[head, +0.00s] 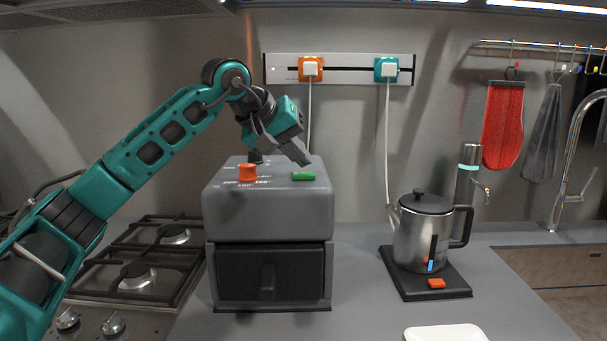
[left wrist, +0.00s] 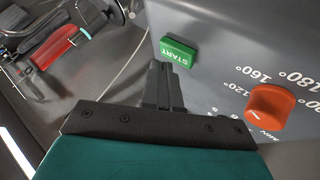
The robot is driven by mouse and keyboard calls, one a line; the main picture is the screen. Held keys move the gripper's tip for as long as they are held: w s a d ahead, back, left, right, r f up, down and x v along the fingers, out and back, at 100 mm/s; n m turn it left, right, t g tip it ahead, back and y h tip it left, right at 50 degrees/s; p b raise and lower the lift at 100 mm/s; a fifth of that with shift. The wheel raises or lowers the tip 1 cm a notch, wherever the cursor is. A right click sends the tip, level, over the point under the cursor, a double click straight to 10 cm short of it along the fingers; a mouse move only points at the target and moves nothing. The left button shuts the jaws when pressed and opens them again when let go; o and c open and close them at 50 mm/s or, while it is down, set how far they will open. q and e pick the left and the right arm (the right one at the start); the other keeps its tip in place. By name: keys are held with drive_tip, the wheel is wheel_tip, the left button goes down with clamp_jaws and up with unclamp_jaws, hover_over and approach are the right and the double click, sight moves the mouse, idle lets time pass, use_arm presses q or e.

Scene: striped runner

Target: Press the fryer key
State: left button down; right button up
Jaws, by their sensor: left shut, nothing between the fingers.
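The fryer (head: 268,208) is a grey box with a dark front drawer, standing on the counter. On its top are an orange dial (head: 247,172) and a green key (head: 303,176). In the left wrist view the green key (left wrist: 178,52) reads START, and the orange dial (left wrist: 270,107) has temperature marks around it. My left gripper (head: 303,160) is shut and empty, pointing down just above the green key. In the left wrist view its fingertips (left wrist: 160,66) are close to the key; I cannot tell whether they touch it. My right gripper is not in view.
A steel kettle (head: 423,232) stands on a dark base (head: 400,281) with an orange switch (head: 436,283), right of the fryer. A gas hob (head: 140,262) is on the left. A white dish (head: 445,333) lies at the front. Two cords hang from the wall socket rail (head: 345,70).

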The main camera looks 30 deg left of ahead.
sight(299, 174)
use_arm(q)
drive_tip(key=shift+f, duration=0.6)
idle(0.6)
drive_tip(key=shift+r, duration=0.15)
drive_tip(key=shift+r+p, duration=0.75)
wheel_tip(299, 174, up, 3)
drive_tip(key=p, duration=0.3)
drive_tip(key=shift+r, duration=1.05)
drive_tip(key=shift+f, duration=0.1)
